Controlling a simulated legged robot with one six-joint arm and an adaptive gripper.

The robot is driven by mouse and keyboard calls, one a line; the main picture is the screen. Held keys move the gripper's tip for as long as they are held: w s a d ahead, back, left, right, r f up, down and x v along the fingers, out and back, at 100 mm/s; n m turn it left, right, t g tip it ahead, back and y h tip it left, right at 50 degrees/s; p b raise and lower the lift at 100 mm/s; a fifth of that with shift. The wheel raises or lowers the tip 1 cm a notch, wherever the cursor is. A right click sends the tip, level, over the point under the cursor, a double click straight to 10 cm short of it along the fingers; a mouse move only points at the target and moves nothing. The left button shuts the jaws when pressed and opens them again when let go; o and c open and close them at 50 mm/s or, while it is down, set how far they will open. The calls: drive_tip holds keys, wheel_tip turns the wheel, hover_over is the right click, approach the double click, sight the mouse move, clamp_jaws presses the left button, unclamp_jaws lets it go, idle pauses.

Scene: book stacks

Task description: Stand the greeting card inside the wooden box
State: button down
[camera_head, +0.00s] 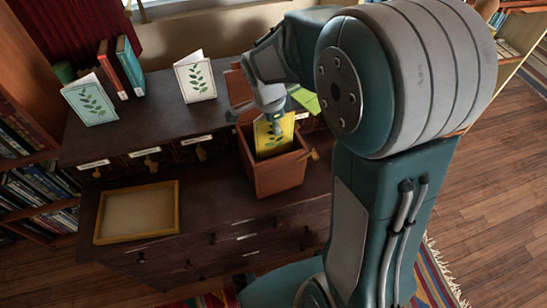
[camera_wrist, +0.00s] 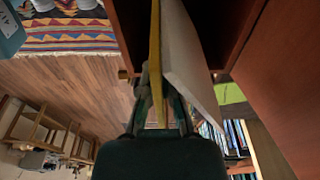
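The greeting card (camera_head: 273,136) is yellow with a dark green leaf sprig. It stands nearly upright in the open wooden box (camera_head: 277,174), its lower part hidden by the front wall. My gripper (camera_head: 277,121) reaches down from above at the card's top edge. In the wrist view, my gripper (camera_wrist: 158,88) has its fingers closing in around the yellow cover (camera_wrist: 155,40); it looks shut on it. The card's pale other panel (camera_wrist: 188,62) leans away to the right. Reddish box walls (camera_wrist: 226,30) flank the card. The card's bottom edge is hidden.
A pale blue card (camera_head: 90,104) and a white card (camera_head: 196,80) stand on the desk's upper level. Red and teal books (camera_head: 122,68) stand between them. A shallow wooden tray (camera_head: 137,212) lies left of the box. A green item (camera_head: 306,99) lies behind the box.

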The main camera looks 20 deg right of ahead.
wheel_tip(320, 180, down, 12)
drive_tip(key=shift+f, duration=0.25)
drive_tip(key=shift+f, duration=0.1)
drive_tip(key=c, duration=0.8)
unclamp_jaws()
